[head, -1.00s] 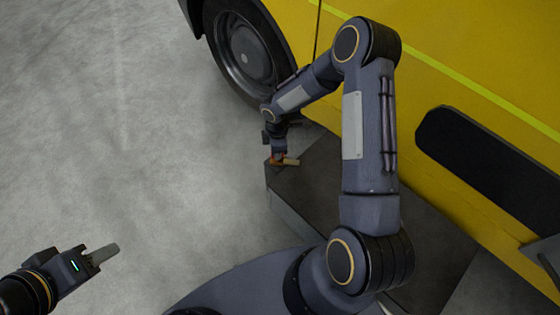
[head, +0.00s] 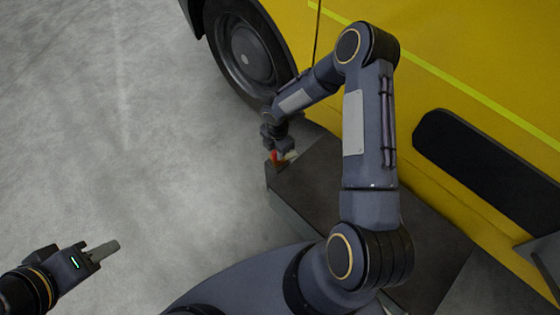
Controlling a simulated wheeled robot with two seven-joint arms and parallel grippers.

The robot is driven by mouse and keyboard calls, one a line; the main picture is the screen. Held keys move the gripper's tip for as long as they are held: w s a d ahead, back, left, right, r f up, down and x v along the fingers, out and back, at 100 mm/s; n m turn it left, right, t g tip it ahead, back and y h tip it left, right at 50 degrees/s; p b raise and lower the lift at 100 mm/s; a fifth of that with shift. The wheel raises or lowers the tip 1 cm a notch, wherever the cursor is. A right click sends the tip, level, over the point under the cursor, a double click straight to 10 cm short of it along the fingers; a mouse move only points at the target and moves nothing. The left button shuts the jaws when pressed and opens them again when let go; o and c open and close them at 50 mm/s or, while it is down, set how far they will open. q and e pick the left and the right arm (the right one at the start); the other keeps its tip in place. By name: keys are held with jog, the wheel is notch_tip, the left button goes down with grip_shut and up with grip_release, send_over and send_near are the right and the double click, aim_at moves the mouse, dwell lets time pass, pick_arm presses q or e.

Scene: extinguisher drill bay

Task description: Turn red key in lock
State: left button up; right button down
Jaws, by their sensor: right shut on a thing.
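My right gripper (head: 284,156) points down there and is shut on the red key. A pale finger shows just right of the red. The lock is not clearly visible; the gripper and wrist cover that spot. My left gripper (head: 103,251) is at the lower left above bare floor, far from the key. Its fingers overlap in this view, so its opening cannot be told.
The yellow vehicle (head: 450,90) with a black wheel (head: 243,55) fills the upper right. The dark box top (head: 318,190) runs along its side, partly behind my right arm. Bare concrete floor (head: 120,130) lies open on the left.

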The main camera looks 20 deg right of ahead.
jog(key=shift+n+p, duration=0.4)
jog(key=shift+n, duration=0.8)
jog(key=c, duration=1.8)
grip_release()
jog(key=shift+n, duration=0.3)
jog(key=o, duration=0.5)
jog(key=shift+r+p, duration=1.05)
jog(key=shift+r, duration=2.85)
jog(key=shift+r, duration=0.1)
